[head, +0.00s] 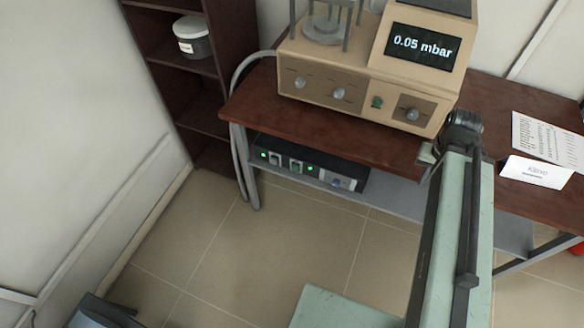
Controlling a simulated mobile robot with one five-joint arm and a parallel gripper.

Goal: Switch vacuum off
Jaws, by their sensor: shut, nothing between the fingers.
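A beige vacuum unit (360,108) stands on the brown table, its display (421,46) reading 0.05 mbar. A black box (310,167) with several switches and lit green lights sits on the shelf below. I cannot tell which control is the vacuum's. My arm rises at the right, and my gripper (427,156) is small and partly hidden by the arm, near the table's front edge. It is shut and empty, apart from the panel.
The brown table (262,105) has a white card (537,172) and a printed sheet (548,140) at the right. A grey hose (238,130) hangs at the table's left end. A dark shelf (190,72) holds a lidded jar (192,37). The tiled floor in front is clear.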

